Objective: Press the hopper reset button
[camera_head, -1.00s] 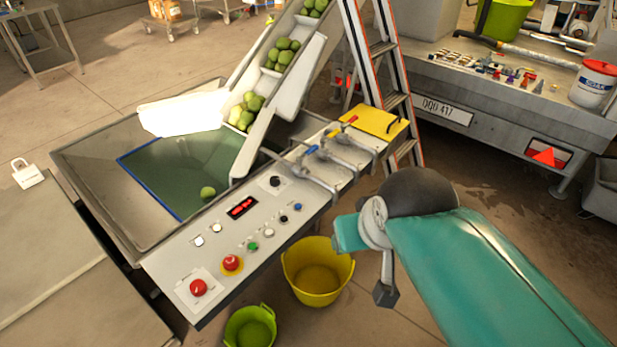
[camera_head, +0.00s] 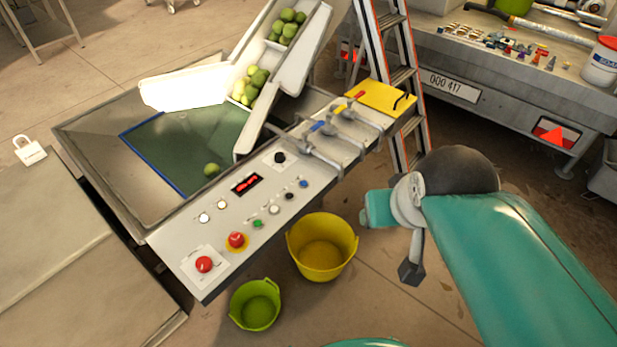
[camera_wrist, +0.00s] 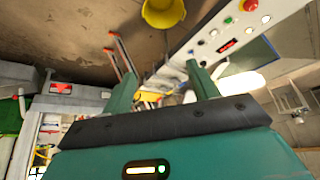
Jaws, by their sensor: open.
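The control panel (camera_head: 187,241) runs along the front of the hopper machine. It carries a red button on a white plate (camera_head: 204,264), a red button on a yellow ring (camera_head: 236,240), a green button (camera_head: 257,223), a blue button (camera_head: 304,184), several white and black ones, and a red-lit display (camera_head: 247,184). Their labels are too small to read, so I cannot tell which is the hopper reset. My gripper (camera_wrist: 162,69) is open and empty in the wrist view, apart from the panel (camera_wrist: 206,31). The head view shows my teal arm at right, not the fingers.
A yellow bucket (camera_head: 322,248) and a green bucket (camera_head: 255,305) stand on the floor before the panel. Metal pipes with valves (camera_head: 352,137) cross its right end. A ladder (camera_head: 403,75) stands behind. Green fruit (camera_head: 256,80) lies on the conveyor; one (camera_head: 211,170) is in the hopper.

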